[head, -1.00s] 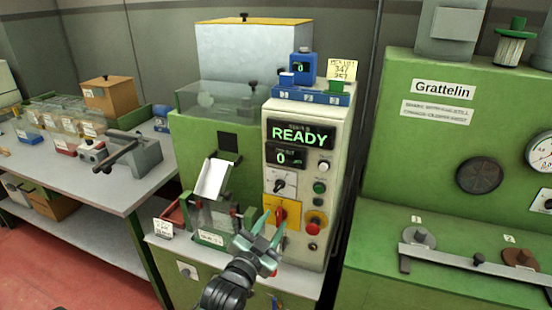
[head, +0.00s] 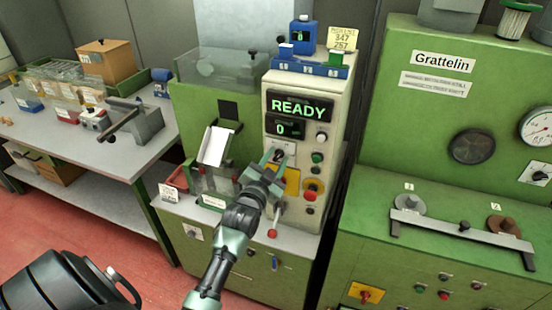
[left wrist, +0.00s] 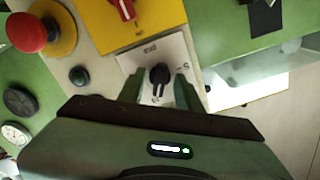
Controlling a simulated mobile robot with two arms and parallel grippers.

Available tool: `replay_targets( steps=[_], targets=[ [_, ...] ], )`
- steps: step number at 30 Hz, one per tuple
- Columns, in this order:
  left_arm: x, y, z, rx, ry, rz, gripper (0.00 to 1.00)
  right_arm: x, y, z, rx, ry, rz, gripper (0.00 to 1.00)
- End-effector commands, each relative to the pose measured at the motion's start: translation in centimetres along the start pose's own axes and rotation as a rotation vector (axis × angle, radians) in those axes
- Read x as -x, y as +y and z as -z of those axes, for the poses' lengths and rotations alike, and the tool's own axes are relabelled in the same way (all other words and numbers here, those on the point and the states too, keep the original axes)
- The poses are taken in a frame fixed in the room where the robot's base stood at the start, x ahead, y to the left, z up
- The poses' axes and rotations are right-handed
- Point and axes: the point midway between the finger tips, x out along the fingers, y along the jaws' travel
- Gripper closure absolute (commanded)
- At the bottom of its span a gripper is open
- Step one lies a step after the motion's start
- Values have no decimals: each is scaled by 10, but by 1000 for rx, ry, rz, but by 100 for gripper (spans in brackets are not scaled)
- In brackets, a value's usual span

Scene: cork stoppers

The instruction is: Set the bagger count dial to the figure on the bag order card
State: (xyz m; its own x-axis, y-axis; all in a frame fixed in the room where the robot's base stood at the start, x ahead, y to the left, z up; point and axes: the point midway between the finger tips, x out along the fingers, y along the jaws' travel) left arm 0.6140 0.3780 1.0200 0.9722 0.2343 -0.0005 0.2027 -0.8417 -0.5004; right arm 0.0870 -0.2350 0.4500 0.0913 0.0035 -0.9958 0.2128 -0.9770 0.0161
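The count dial is a black knob on a white plate, seen in the head view (head: 279,154) and in the left wrist view (left wrist: 160,74). My left gripper (head: 271,163) is at the dial. In the left wrist view its fingers (left wrist: 160,88) are apart, one on each side of the knob; I cannot tell whether they touch it. The counter display (head: 284,128) above the dial reads 0. A small white card (head: 169,192) stands at the bagger's front left; its writing is too small to read. My right gripper is not in view.
Below the dial is a yellow switch plate (left wrist: 118,28) with a red handle. A red stop button (left wrist: 26,32) and a dark green button (left wrist: 79,75) are close by. The READY screen (head: 299,107) is above. A yellow note (head: 342,37) stands on top.

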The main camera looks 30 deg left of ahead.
Motion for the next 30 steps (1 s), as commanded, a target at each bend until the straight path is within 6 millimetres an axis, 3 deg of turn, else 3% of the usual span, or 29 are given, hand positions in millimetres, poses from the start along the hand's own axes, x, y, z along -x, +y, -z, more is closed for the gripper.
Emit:
replay_targets(
  steps=[5,9,20,30],
  targets=[
    [0,0,0,0,0,0,65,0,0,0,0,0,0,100],
    [0,0,0,0,0,0,100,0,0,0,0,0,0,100],
    [0,0,1,44,0,-1,100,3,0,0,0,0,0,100],
    [0,0,2,273,-1,-2,100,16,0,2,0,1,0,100]
  ],
)
